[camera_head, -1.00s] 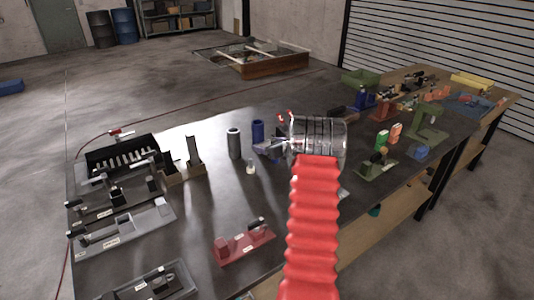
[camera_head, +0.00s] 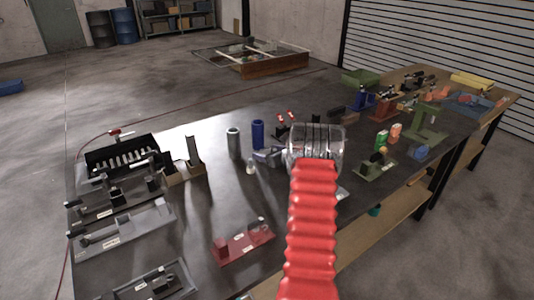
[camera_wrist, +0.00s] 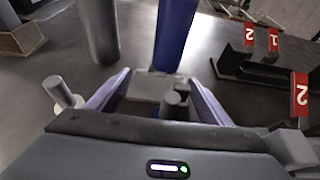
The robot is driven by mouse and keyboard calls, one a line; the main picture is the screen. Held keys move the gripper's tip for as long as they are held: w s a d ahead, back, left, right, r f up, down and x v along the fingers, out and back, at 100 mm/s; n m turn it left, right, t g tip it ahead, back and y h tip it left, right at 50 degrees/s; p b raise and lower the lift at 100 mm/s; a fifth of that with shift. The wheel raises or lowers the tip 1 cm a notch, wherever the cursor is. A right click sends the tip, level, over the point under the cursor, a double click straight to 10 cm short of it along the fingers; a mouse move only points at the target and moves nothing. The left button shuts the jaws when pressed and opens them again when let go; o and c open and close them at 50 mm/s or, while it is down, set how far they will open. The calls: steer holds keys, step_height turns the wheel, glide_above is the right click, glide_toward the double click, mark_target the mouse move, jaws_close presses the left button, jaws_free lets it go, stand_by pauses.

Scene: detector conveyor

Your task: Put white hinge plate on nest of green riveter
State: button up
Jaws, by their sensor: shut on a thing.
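My gripper (camera_wrist: 160,95) is shut on a pale grey-white plate with a short upright peg, taken to be the white hinge plate (camera_wrist: 150,87). The plate sits between the two purple-blue fingers, low over the dark tabletop. In the head view, my gripper (camera_head: 268,157) is at the middle of the bench, and my wrist hides most of the plate. A green C-shaped machine (camera_head: 428,122), which looks like the green riveter, stands to the right near the bench's far end. Its nest is too small to make out. A lower green fixture (camera_head: 374,168) stands nearer.
A blue cylinder (camera_head: 257,134) and a dark grey cylinder (camera_head: 233,143) stand just beyond my gripper. A small pale peg (camera_head: 251,167) stands close on its left. A black fixture with red number tags (camera_wrist: 270,60) is at right. A red fixture (camera_head: 243,243) lies in front.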

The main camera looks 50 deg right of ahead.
steer(key=o, duration=1.2)
steer(key=v, duration=1.2)
